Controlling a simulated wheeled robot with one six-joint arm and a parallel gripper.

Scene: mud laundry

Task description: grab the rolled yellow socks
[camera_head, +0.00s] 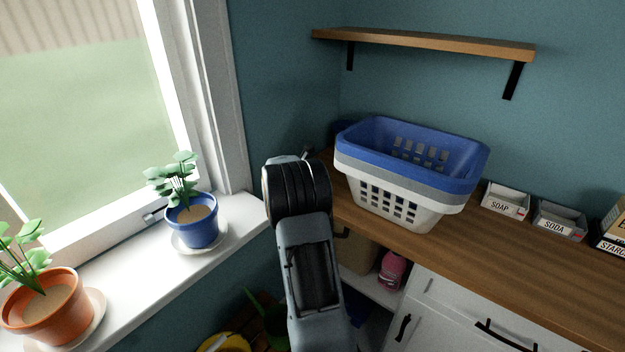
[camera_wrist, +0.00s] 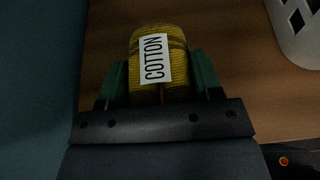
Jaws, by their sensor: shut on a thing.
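The rolled yellow socks (camera_wrist: 176,90) show in the wrist view as a ribbed yellow roll with a white label reading COTTON. My gripper (camera_wrist: 160,80) is shut on them, with a green finger on each side. Wooden countertop shows behind and around the roll; I cannot tell whether the socks touch it. In the head view my arm hides the socks and the gripper's fingers.
Stacked blue, grey and white laundry baskets (camera_head: 400,205) stand on the wooden counter (camera_head: 470,240) right of my arm. SOAP (camera_head: 505,203) and SODA (camera_head: 556,224) bins are farther right. A shelf (camera_head: 430,45) hangs above. Potted plants (camera_head: 193,222) line the windowsill at left.

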